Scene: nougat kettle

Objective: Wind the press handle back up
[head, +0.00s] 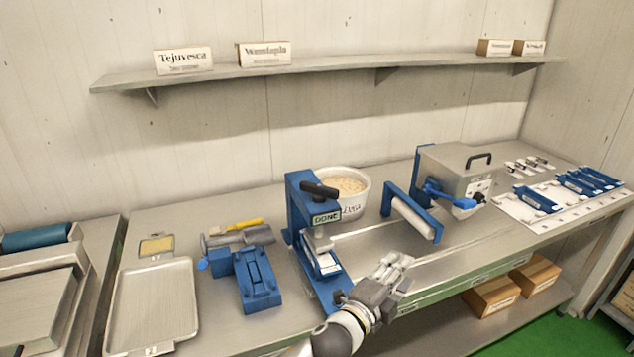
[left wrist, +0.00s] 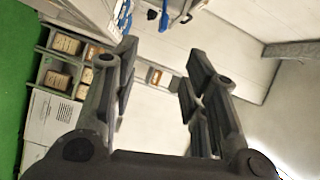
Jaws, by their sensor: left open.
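The blue press (head: 301,217) stands on the steel bench in the middle of the head view, with a "DONE" plate on its front. Its black handle (head: 319,189) lies across the top of the press. Under the press head is a pale block or sheet (head: 327,262) on the blue base. My left gripper (head: 400,268) is right of the press base, low over the bench front, apart from the handle. In the left wrist view its two fingers (left wrist: 158,95) are spread with nothing between them. My right gripper does not show.
A white tub (head: 356,205) stands right behind the press. A blue roller frame (head: 411,215) and a steel box machine (head: 460,175) are to the right. A blue fixture (head: 246,278) and a steel tray (head: 152,305) are to the left. A shelf (head: 330,68) runs above.

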